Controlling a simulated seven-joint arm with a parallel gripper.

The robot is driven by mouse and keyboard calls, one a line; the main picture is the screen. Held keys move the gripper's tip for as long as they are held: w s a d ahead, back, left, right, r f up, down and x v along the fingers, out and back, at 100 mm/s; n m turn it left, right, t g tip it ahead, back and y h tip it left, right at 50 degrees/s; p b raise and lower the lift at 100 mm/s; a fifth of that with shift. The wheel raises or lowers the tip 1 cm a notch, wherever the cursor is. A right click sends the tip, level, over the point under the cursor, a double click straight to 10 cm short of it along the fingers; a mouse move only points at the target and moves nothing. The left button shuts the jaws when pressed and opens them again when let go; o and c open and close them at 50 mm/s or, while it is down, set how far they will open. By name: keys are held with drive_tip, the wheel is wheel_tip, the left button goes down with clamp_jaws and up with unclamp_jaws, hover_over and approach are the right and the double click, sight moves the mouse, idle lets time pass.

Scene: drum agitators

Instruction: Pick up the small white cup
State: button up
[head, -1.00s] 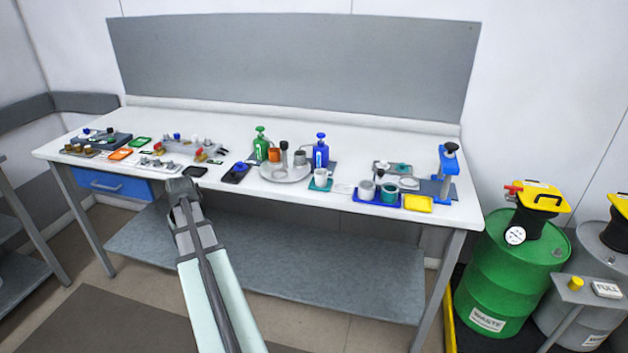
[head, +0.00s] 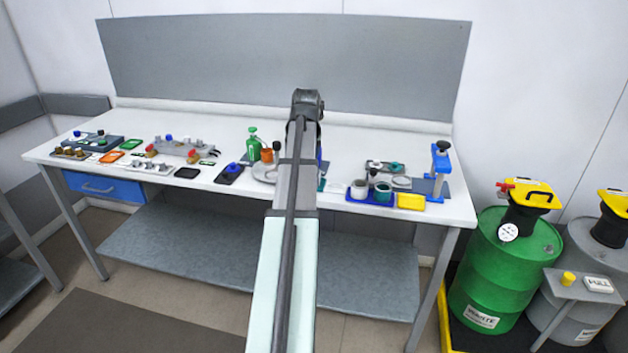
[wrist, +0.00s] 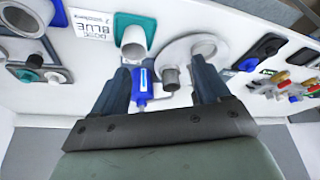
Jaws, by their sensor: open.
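The small white cup (wrist: 133,45) stands on a teal coaster (wrist: 143,22) in the wrist view. In the head view my arm hides it. My gripper (wrist: 162,76) is open and empty, its two dark fingers spread towards the bench. The cup lies beyond the fingertips, nearer the left finger. A blue pump bottle (wrist: 141,85) and a grey cylinder (wrist: 171,78) show in the gap between the fingers. I cannot tell how high the fingers are above them.
A round grey tray (wrist: 208,47) is right of the cup in the wrist view. A blue tray (head: 352,199) with two cups, a yellow dish (head: 411,201) and a blue stand (head: 440,170) are on the bench's right. A green pump bottle (head: 253,145) stands left of my arm.

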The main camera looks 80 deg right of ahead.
drive_tip(key=s+d+r, duration=0.1)
drive_tip(key=s+r, duration=0.1)
drive_tip(key=s, duration=0.2)
drive_tip(key=shift+s+d+x, duration=0.15)
drive_tip(key=shift+x, duration=3.25)
drive_tip(key=shift+s+d+x, duration=0.15)
drive_tip(key=shift+x, duration=3.25)
drive_tip(key=shift+m, duration=0.3)
drive_tip(key=c, duration=1)
drive_tip(key=shift+r, duration=0.15)
